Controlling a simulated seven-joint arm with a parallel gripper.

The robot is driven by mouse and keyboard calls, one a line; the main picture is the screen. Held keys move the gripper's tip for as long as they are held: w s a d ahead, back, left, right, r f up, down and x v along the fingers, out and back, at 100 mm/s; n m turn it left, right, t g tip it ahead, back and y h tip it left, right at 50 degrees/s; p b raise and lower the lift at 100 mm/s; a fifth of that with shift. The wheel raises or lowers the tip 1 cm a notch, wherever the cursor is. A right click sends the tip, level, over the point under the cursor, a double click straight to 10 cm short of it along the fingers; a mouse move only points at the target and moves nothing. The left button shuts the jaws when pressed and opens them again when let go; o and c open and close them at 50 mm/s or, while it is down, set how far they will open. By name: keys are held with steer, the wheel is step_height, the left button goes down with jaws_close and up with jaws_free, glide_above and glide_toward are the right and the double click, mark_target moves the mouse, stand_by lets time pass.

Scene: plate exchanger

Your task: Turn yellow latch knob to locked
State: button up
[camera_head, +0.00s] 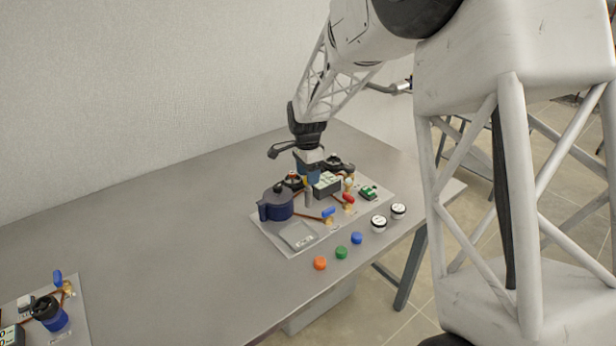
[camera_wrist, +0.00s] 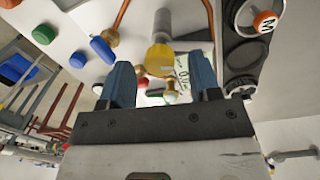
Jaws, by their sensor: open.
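The yellow latch knob (camera_wrist: 160,58) caps a pale grey cylindrical post (camera_wrist: 161,22) in the wrist view. My gripper (camera_wrist: 161,75) has its two blue fingers spread, one on each side of the knob. Gaps show between the fingers and the knob, so they look apart from it. In the head view my gripper (camera_head: 309,178) points down over the board, above the grey post (camera_head: 309,196), and mostly hides the knob. I cannot read the knob's locked or unlocked marking.
The board (camera_head: 290,247) also bears a dark blue pot-like vessel (camera_head: 276,205), a blue valve handle (camera_head: 328,212), a red handle (camera_head: 348,199) and copper pipes close by. Orange (camera_head: 320,263), green (camera_head: 341,252) and blue (camera_head: 357,238) caps lie in front. The table's left middle is clear.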

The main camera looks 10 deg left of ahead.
steer(key=shift+f, duration=0.6)
steer(key=shift+c, duration=0.2)
steer(key=c, duration=0.9)
